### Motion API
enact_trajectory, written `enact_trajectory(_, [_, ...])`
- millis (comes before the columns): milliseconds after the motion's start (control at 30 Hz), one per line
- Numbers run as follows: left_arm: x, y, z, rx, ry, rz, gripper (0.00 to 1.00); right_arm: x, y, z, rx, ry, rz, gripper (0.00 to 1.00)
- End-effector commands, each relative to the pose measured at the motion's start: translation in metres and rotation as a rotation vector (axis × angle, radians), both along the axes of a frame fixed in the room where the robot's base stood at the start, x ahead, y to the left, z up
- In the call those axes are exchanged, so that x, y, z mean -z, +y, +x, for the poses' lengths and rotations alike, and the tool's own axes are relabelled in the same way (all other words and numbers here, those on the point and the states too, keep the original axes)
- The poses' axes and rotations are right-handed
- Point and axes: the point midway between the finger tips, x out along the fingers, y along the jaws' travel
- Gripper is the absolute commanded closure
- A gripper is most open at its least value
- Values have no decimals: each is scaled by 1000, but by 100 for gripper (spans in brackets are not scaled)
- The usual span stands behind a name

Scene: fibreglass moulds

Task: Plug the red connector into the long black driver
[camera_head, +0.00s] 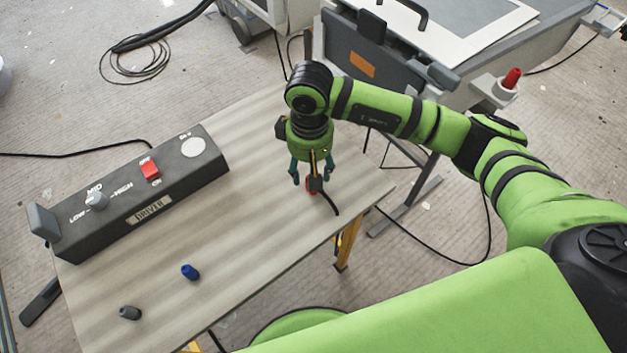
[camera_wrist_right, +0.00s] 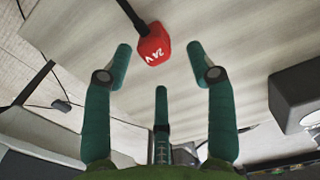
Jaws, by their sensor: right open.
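The red connector (camera_head: 311,187) lies on the table with a black cable trailing from it. In the right wrist view the red connector (camera_wrist_right: 152,45) shows white 24V lettering, with the cable running up from it. My right gripper (camera_head: 312,176) is open and points down over the connector. In the wrist view its teal fingers (camera_wrist_right: 159,60) are spread, the connector lies just beyond the tips, and nothing is held. The long black driver (camera_head: 125,197) lies at the table's left, with a red switch, a grey knob and a pale round spot (camera_head: 192,147) at its far end. My left gripper is not in view.
A blue cap-like piece (camera_head: 190,272) and a dark grey one (camera_head: 130,313) lie on the front of the table (camera_head: 240,255). The table between driver and connector is clear. A grey machine (camera_head: 440,60) stands behind my right arm.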

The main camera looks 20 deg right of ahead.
Motion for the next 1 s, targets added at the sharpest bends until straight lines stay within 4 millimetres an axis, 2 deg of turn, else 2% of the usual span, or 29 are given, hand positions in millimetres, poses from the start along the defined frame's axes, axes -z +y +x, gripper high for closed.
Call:
enact_trajectory(133, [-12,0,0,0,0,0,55,21,-3,-4,3,8,0,43])
enact_trajectory(300, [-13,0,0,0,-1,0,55,42,-3,-3,1,3,0,43])
enact_trajectory(667, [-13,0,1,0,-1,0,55,45,-3,-2,0,1,1,43])
enact_trajectory(700, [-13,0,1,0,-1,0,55,45,-3,-2,0,1,1,47])
enact_trajectory(767, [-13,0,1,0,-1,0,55,45,-3,-2,0,1,0,71])
enact_trajectory(800, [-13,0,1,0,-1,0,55,45,-3,-2,0,1,0,87])
enact_trajectory(833, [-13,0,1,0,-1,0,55,45,-3,-2,0,1,0,93])
enact_trajectory(1000, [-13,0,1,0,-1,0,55,45,-3,-2,0,1,0,93])
